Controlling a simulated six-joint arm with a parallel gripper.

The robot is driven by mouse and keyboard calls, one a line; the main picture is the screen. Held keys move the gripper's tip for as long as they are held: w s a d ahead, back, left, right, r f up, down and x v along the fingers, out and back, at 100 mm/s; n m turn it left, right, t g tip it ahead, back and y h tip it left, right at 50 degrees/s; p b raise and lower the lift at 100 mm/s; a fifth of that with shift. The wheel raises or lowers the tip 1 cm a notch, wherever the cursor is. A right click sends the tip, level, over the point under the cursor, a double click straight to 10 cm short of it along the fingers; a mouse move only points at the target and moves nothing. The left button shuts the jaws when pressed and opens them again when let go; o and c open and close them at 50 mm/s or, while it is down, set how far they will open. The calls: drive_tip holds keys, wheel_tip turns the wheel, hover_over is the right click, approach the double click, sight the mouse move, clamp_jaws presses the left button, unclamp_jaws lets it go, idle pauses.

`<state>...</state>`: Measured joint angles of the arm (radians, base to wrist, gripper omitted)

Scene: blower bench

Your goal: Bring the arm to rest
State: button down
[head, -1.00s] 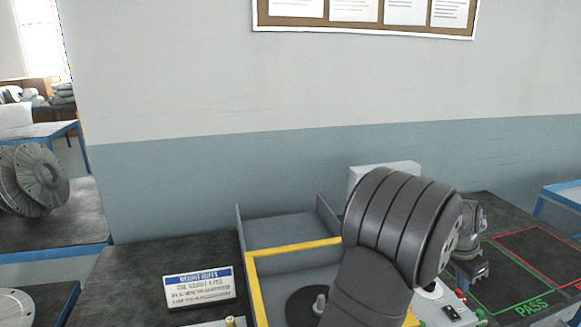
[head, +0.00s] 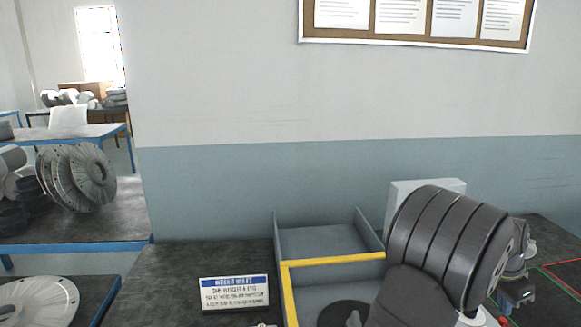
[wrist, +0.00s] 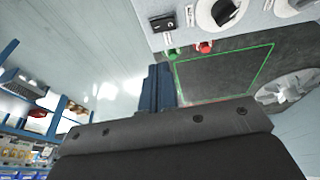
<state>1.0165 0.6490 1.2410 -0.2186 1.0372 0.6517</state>
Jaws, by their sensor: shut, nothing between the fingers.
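My gripper (wrist: 158,88) shows in the wrist view as two blue-grey fingers close together, shut and empty. They point toward the green-outlined square (wrist: 228,68) on the dark bench top, with nothing held. In the head view, my grey ribbed arm fills the lower right, and the dark gripper end (head: 517,292) hangs beyond it at the right, partly hidden by the arm. It appears to be above the bench, near the control buttons and the marked squares; its exact height I cannot tell.
A grey tray with a yellow edge (head: 335,260) stands left of my arm, with a white box (head: 400,197) behind. A sign (head: 234,293) stands on the bench.

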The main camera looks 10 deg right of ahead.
drive_tip(key=x, duration=0.6)
drive_tip(key=shift+f, duration=0.2)
drive_tip(key=s+v, duration=0.2)
drive_tip(key=v, duration=0.7)
drive_tip(key=x, duration=0.3)
drive_tip(key=w+x, duration=0.1)
drive_tip(key=x, duration=0.2)
drive_tip(key=w+x, duration=0.1)
drive_tip(key=x, duration=0.2)
drive_tip(key=shift+f, duration=0.2)
drive_tip(key=w+v, duration=0.1)
drive_tip(key=v, duration=0.9)
drive_tip(key=w+a+r+n, duration=0.1)
drive_tip(key=w+a+n, duration=0.4)
drive_tip(key=a, duration=0.5)
drive_tip(key=w+a+n, duration=0.5)
drive_tip(key=a+n, duration=0.4)
drive_tip(key=a, duration=0.2)
drive_tip(key=w+a+r+n+g, duration=0.1)
drive_tip(key=w+a+n, duration=0.4)
drive_tip(key=a, duration=0.5)
drive_tip(key=shift+w+a+r+n+y, duration=0.2)
drive_tip(key=shift+w+r+n+y, duration=0.2)
drive_tip(key=shift+n, duration=0.9)
